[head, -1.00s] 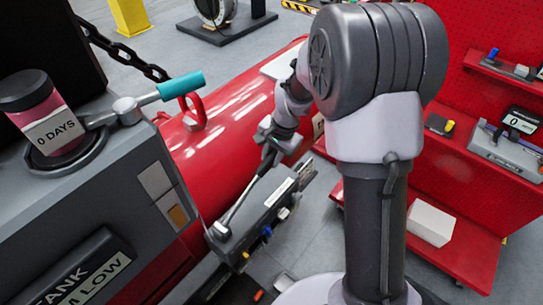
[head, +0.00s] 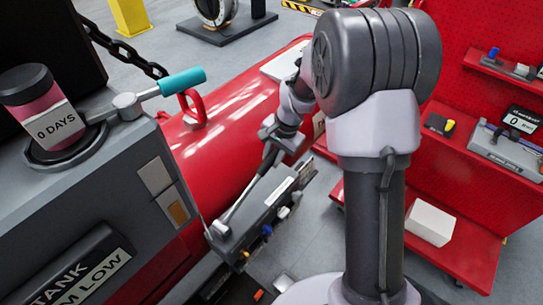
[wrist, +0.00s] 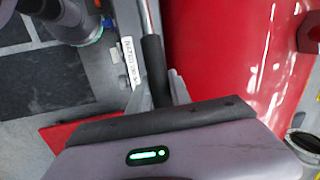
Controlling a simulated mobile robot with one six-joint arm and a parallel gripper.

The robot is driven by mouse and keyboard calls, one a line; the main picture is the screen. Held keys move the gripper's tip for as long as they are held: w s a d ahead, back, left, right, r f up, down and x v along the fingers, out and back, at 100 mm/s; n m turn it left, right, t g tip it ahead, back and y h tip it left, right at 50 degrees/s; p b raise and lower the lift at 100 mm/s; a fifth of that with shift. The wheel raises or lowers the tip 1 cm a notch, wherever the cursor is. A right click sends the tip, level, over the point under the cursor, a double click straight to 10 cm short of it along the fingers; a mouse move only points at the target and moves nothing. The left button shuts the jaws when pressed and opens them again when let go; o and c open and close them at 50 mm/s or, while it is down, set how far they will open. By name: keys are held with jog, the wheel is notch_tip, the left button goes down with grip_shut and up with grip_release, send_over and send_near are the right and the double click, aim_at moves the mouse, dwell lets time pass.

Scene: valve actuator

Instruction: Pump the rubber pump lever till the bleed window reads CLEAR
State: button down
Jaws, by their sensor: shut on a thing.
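The pump lever is a thin metal rod (head: 240,198) with a black rubber grip. It leans up and right from a dark grey pump unit (head: 258,218) beside the red tank. In the wrist view its black rubber grip (wrist: 153,62) runs between the fingers of my gripper (wrist: 162,92), which is shut on it. In the head view my gripper (head: 272,142) is at the lever's upper end. A white label (wrist: 130,62) on the unit shows in the wrist view, too small to read. I cannot make out a reading in the bleed window.
The red tank (head: 235,130) lies right behind the lever. A grey cabinet with a teal-handled lever (head: 182,84) and a "0 DAYS" cup (head: 50,120) stands at left. Red shelves (head: 455,240) with a white box (head: 430,223) are at right. Grey floor lies between.

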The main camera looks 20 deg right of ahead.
jog(key=f+y, duration=0.1)
jog(key=f, duration=0.1)
jog(key=d+f+g+y+b, duration=0.1)
jog(key=f, duration=0.2)
jog(key=w+f+g+y+b, duration=0.1)
jog(key=f, duration=0.1)
jog(key=shift+w+d+f, duration=0.1)
jog(key=shift+d+f, duration=0.2)
jog(key=shift+f, duration=0.1)
jog(key=c, duration=1.2)
grip_release()
jog(key=p+v, duration=0.2)
jog(key=v, duration=1.5)
jog(key=shift+d+r, duration=0.1)
jog(key=shift+r, duration=0.15)
